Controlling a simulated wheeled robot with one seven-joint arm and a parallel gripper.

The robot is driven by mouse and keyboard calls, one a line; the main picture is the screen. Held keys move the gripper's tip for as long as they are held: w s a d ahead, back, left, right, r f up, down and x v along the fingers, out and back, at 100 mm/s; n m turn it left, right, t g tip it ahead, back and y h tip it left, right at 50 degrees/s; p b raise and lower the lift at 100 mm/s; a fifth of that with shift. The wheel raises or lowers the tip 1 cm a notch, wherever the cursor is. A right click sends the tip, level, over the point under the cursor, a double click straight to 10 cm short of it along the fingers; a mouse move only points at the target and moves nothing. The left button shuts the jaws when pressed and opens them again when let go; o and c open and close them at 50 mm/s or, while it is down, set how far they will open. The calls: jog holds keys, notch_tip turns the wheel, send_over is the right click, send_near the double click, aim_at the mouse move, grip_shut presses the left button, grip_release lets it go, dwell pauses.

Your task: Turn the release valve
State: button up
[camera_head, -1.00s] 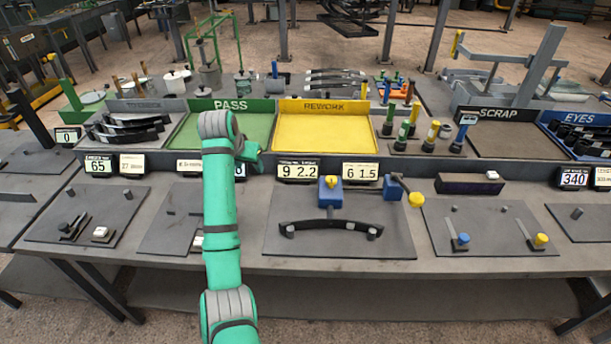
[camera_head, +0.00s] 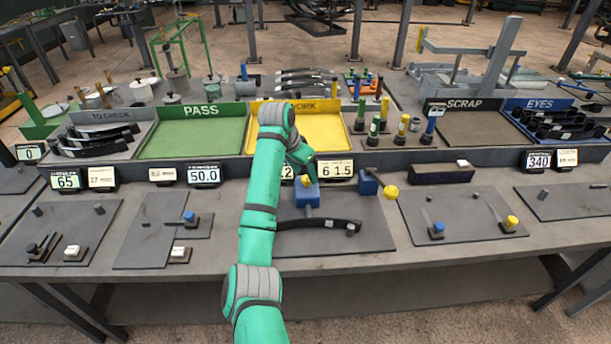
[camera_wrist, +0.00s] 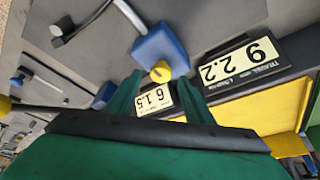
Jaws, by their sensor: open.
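A blue block with a yellow knob (camera_head: 307,186) stands at the back of the middle plate. To its right, a second blue block (camera_head: 368,182) carries a lever ending in a yellow ball (camera_head: 391,192). I cannot tell which is the release valve. My gripper (camera_head: 301,160) is open and empty, just behind and above the first block, partly hidden by my arm. In the wrist view, the yellow knob (camera_wrist: 160,72) shows between my fingertips (camera_wrist: 158,80), with no clear contact. The second block (camera_wrist: 105,95) and its ball (camera_wrist: 5,105) show at the left.
A dark curved spring (camera_head: 320,224) lies on the plate (camera_head: 370,240), its left end behind my arm. Number displays (camera_head: 337,169) line the ledge below the yellow rework tray (camera_head: 330,135). Upright coloured-handled tools (camera_head: 400,130) stand right of that tray. Side plates hold small levers (camera_head: 437,229).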

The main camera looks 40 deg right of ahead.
jog(key=shift+x, duration=1.15)
jog(key=c, duration=1)
